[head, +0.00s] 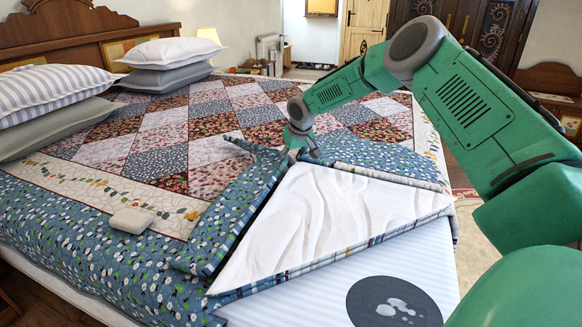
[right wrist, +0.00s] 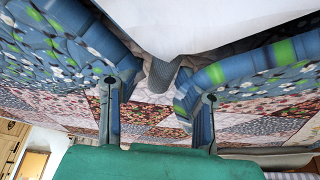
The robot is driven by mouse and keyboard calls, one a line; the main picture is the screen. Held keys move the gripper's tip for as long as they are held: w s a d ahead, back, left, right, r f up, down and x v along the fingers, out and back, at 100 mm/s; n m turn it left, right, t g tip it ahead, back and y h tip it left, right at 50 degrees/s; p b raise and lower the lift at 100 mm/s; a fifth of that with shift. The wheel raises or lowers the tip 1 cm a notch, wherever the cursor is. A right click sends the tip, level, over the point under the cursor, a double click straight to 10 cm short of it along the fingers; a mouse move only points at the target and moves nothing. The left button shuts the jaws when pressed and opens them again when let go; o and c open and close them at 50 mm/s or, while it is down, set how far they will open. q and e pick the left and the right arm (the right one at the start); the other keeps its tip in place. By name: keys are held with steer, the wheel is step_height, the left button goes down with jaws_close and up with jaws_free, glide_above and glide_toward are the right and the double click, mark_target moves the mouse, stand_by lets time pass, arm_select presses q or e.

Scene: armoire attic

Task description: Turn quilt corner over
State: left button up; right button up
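The patchwork quilt (head: 110,230) with a blue floral border covers the bed. Its near right part is folded back, showing a white underside (head: 325,215) as a triangle with bunched blue edges. My right gripper (head: 297,150) is at the far tip of this flap, low over the patchwork. In the right wrist view its two fingers (right wrist: 157,105) stand apart. Blue floral folds (right wrist: 240,82) lie beside and beyond them, and a small grey tip (right wrist: 163,72) shows beyond the gap. I see no cloth clearly pinched. My left gripper is not in view.
The striped mattress (head: 300,305) is bare at the near right, with a dark round patch (head: 395,302) on it. A small beige block (head: 131,220) lies on the quilt. Pillows (head: 60,88) are along the left, before the wooden headboard (head: 75,40).

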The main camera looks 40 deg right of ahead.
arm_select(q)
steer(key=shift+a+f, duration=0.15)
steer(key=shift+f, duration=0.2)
arm_select(e)
steer(key=shift+x, duration=0.95)
steer(key=shift+a, duration=0.15)
